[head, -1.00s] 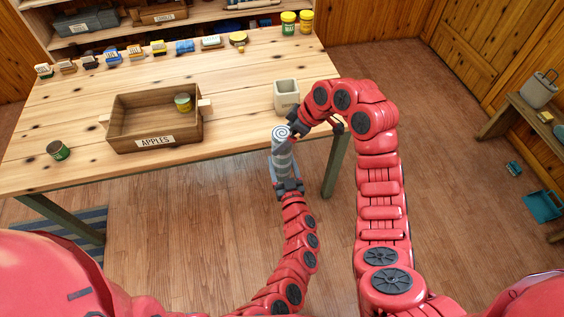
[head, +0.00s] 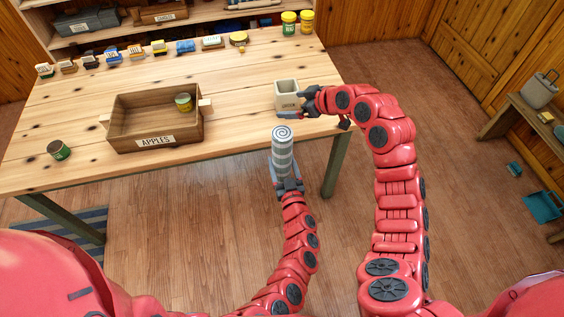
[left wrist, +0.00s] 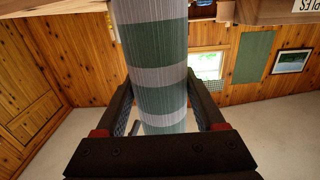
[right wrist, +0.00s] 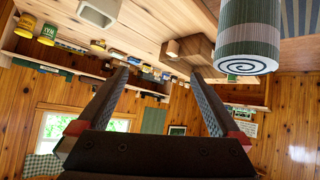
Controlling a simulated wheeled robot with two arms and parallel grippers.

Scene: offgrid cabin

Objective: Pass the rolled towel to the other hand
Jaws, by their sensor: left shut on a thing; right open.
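In the right wrist view the towel's spiral end (right wrist: 248,45) shows beyond the right finger, outside the jaws.
The wooden table (head: 235,85) bears an apples crate (head: 195,135) with a can (head: 184,102) in it, and another can (head: 59,150) at left. A pale square pot (head: 287,86) stands close to my right gripper. Small items line the table's back.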

